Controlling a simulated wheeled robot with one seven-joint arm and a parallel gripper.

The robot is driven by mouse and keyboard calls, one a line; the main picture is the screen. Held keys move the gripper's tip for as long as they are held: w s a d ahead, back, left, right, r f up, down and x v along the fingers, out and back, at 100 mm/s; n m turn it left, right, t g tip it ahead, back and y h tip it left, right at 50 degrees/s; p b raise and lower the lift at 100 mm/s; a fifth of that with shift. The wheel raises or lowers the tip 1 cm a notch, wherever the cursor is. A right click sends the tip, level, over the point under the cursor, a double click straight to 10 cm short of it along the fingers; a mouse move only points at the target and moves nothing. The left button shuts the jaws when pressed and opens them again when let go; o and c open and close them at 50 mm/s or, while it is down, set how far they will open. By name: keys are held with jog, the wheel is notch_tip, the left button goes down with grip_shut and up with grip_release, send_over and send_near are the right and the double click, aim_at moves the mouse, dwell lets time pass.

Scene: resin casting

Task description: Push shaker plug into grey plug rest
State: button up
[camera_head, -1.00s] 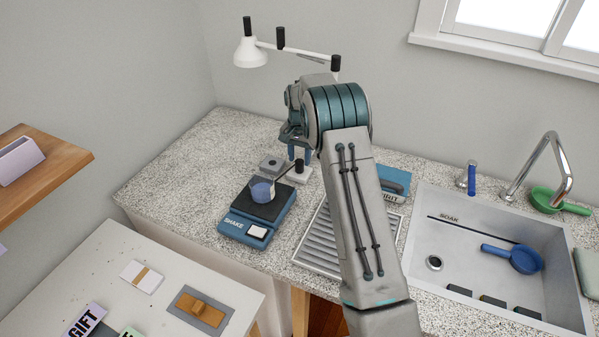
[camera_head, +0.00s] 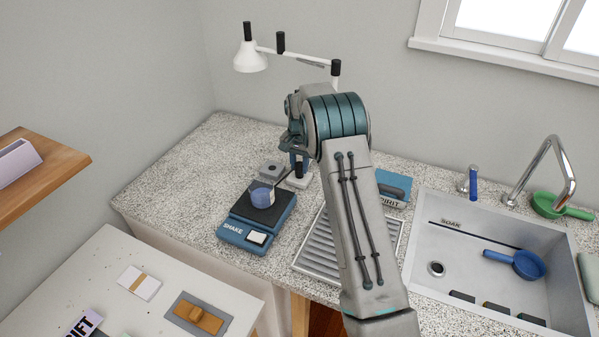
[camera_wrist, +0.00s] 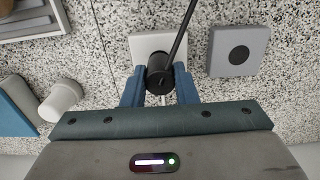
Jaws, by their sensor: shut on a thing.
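The shaker plug is a black cylinder (camera_wrist: 158,82) with a black cord running from it. In the wrist view it is between the blue fingers of my gripper (camera_wrist: 160,88), which is shut on it. In the head view the plug (camera_head: 299,171) stands over the white block (camera_head: 297,182), with my gripper (camera_head: 299,160) at its top. The white block (camera_wrist: 150,44) lies under the plug in the wrist view; how deep the plug sits there is hidden. The grey plug rest (camera_wrist: 220,60) has a dark round hole and is empty; it also shows in the head view (camera_head: 268,170).
The blue shaker (camera_head: 232,234) bears a cup (camera_head: 262,197) close to the plug. A ribbed drain tray (camera_head: 322,262) lies at right, before the sink (camera_head: 480,240). A white lamp (camera_head: 250,58) stands behind. The counter left of the shaker is clear.

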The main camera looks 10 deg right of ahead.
aim_at(299, 164)
jog(key=shift+r+p, duration=0.95)
jog(key=shift+r, duration=1.15)
jog(key=w+a+r+p, duration=0.1)
jog(key=w+a+p, duration=0.2)
jog(key=w+a, duration=0.2)
jog(key=shift+w+a+r, duration=0.2)
jog(key=shift+w+a, duration=0.15)
jog(key=shift+a, duration=1.3)
jog(key=shift+f+b, duration=1.1)
jog(key=shift+f, duration=1)
jog(key=shift+f+b, duration=0.7)
jog(key=shift+f, duration=0.55)
